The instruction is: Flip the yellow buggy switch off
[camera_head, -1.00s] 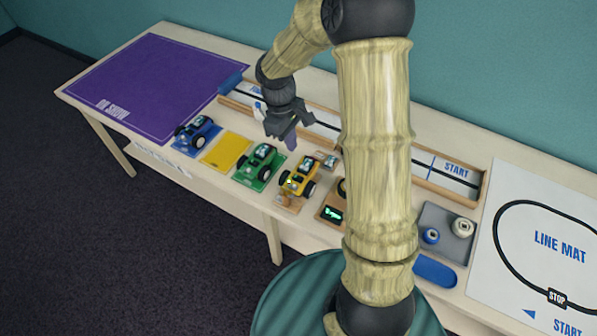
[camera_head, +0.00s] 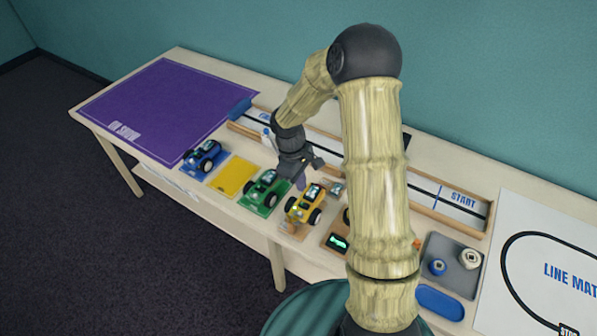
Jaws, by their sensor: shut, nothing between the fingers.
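The yellow buggy (camera_head: 305,204) stands on an orange-tan mat (camera_head: 292,230) near the front edge of the table. A small bright spot shows on its left part, but I cannot make out the switch or its position. My gripper (camera_head: 302,180) is shut and empty.
A blue buggy (camera_head: 203,156) and an empty yellow mat (camera_head: 233,177) lie to the left. A small dark device with a green display (camera_head: 338,242) is right of the yellow buggy. A wooden-edged track (camera_head: 455,200) runs behind.

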